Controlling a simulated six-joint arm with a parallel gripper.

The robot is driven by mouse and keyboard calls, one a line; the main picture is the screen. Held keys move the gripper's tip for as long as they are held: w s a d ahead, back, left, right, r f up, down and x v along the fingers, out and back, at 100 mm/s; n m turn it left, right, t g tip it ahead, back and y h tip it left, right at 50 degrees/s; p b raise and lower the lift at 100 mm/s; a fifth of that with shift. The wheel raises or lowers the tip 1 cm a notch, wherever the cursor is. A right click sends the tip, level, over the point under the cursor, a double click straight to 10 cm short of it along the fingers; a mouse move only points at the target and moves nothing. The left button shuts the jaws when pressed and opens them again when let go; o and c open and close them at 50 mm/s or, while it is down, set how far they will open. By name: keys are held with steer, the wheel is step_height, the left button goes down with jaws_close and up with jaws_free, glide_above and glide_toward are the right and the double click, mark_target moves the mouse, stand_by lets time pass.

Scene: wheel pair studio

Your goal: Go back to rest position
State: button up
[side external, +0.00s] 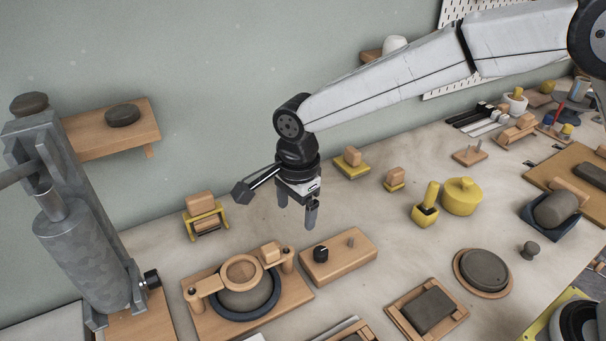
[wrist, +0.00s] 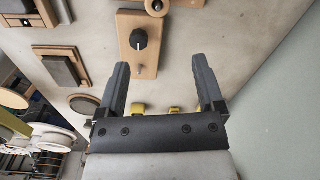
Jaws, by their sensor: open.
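My gripper (side external: 297,209) hangs fingers-down above the workbench, near its back edge. In the wrist view my gripper (wrist: 162,75) shows two dark fingers spread apart with nothing between them. It is open and empty, clear of the table. A wooden block with a black knob and a peg (side external: 338,259) lies below and to the right of it. The same knob block (wrist: 142,65) shows between and beyond the fingers in the wrist view.
A wooden fixture with a dark round lump (side external: 243,301) stands front left. A grey press (side external: 88,250) rises at far left. A yellow lidded pot (side external: 461,196) and small wooden blocks (side external: 353,156) sit to the right. The bench around the gripper has bare patches.

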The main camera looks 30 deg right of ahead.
steer(key=s+d+f+n+t, duration=0.1)
steer(key=s+d+n, duration=0.6)
steer(key=d, duration=0.5)
steer(key=s+d+f+n+t, duration=0.1)
steer(key=s+d+f+n, duration=0.1)
steer(key=s+d+n, duration=0.5)
steer(key=shift+s+d+n, duration=0.3)
steer(key=shift+d+n, duration=0.4)
steer(key=shift+d, duration=2.25)
steer(key=shift+f, duration=0.1)
